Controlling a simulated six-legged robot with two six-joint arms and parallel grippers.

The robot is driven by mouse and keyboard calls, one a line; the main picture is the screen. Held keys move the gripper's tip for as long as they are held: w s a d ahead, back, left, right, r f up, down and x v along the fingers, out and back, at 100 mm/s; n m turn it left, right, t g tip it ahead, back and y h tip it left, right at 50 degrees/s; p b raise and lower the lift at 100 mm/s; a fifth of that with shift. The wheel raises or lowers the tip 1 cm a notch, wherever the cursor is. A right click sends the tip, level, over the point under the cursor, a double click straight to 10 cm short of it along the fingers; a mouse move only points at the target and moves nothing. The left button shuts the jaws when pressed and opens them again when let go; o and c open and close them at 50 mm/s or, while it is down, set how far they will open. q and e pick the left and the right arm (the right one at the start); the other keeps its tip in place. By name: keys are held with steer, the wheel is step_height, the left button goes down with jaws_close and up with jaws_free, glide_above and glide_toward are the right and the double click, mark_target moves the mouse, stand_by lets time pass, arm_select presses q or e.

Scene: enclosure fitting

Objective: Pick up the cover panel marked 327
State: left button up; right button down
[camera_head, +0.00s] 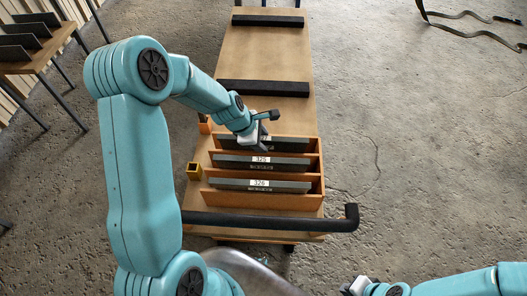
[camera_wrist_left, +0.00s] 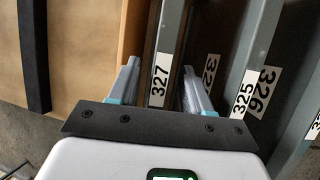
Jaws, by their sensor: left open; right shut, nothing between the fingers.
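The cover panel marked 327 (camera_wrist_left: 160,80) is a grey slab standing on edge, its white label readable in the left wrist view. It appears in the head view as the rearmost panel (camera_head: 290,143) in the wooden rack (camera_head: 318,172), its label hidden behind my gripper. My left gripper (camera_head: 263,143) is open above that panel. In the left wrist view its fingers lie one on each side of the panel's edge; whether they touch it I cannot tell. My right gripper (camera_head: 357,286) is shut and empty at the bottom right, away from the rack.
Panels marked 325 (camera_head: 285,163) and 326 (camera_head: 285,187) stand in front of it in the same rack. A black bar (camera_head: 270,221) crosses the near end. Black strips (camera_head: 262,88) lie across the wooden table behind.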

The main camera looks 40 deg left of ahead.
arm_select(q)
steer(key=shift+x, duration=1.6)
steer(key=shift+r, duration=0.2)
steer(key=shift+s+r, duration=0.15)
steer(key=c, duration=0.4)
jaws_close()
steer(key=shift+f, duration=0.3)
steer(key=shift+r, duration=0.1)
